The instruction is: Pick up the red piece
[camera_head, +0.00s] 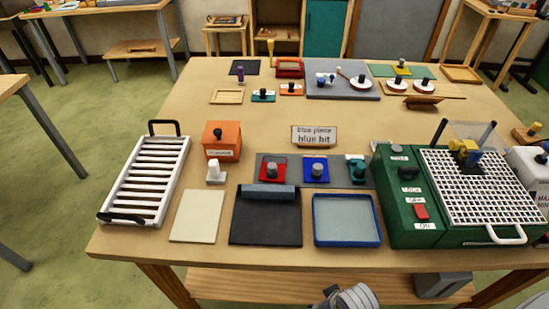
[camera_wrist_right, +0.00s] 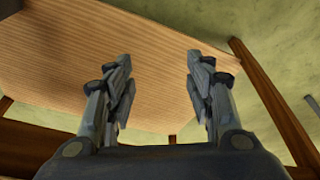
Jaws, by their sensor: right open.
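A red square piece (camera_head: 267,180) with a grey knob sits at the left of a dark holder in the middle of the table. A blue piece (camera_head: 316,178) with a dark knob is just right of it, and a teal piece (camera_head: 357,180) is further right. My right gripper (camera_wrist_right: 158,68) is open and empty in the right wrist view, facing a plain wooden surface (camera_wrist_right: 150,45). No piece shows between its fingers. A grey part of my arm shows at the bottom edge of the head view, below the table's front edge. My left gripper is not in view.
A sign (camera_head: 314,136) reads "blue piece blue bit". A dark mat (camera_head: 265,222), a blue-rimmed tray (camera_head: 347,241) and a cream sheet (camera_head: 197,216) lie in front. A white rack (camera_head: 150,175) stands left, a green machine (camera_head: 405,215) right. An orange box (camera_head: 221,138) is behind left.

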